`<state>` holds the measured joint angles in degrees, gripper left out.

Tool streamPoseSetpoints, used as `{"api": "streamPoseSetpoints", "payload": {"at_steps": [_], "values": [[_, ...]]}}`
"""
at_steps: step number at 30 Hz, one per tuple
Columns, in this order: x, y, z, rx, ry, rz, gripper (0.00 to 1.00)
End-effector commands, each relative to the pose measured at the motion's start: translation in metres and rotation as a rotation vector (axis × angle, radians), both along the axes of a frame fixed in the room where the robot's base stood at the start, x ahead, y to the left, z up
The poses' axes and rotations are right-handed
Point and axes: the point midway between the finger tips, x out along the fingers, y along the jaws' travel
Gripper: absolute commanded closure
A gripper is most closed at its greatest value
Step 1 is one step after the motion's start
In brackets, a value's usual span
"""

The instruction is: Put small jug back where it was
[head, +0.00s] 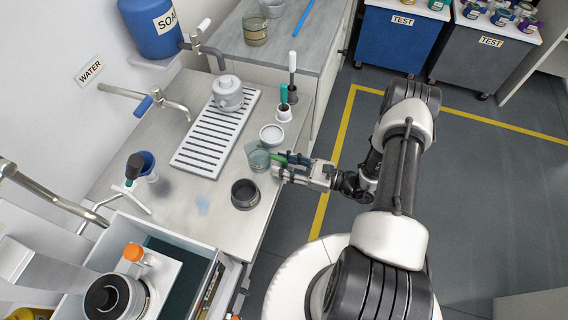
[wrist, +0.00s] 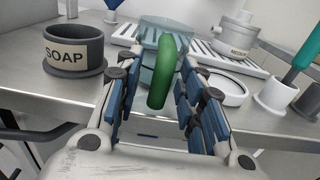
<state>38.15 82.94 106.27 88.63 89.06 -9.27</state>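The small jug (head: 258,158) is a see-through teal vessel with a green handle. It appears to stand upright on the counter, right of the slatted drain rack. In the wrist view the jug (wrist: 164,42) is straight ahead, its green handle (wrist: 168,72) facing me. My gripper (head: 281,166) is at the handle side of the jug, low over the counter's right edge. In the wrist view my gripper's fingers (wrist: 161,88) stand apart on both sides of the handle, with gaps visible. The jug's base is partly hidden by the handle and fingers.
A dark SOAP-labelled round holder (wrist: 72,50) stands left of the jug; a white round dish (head: 271,134) and brush holders (head: 284,113) stand behind it. A pot (head: 228,93) sits on the drain rack (head: 205,148). An open drawer (head: 212,285) is at lower left.

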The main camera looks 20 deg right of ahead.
Motion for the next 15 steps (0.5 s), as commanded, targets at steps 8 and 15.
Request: {"api": "streamPoseSetpoints", "payload": {"at_steps": [8, 15], "values": [[-0.034, -0.049, 0.001, -0.001, 0.0, -0.011, 0.64], [-0.06, -0.083, 0.002, -0.001, 0.0, -0.007, 0.64]]}}
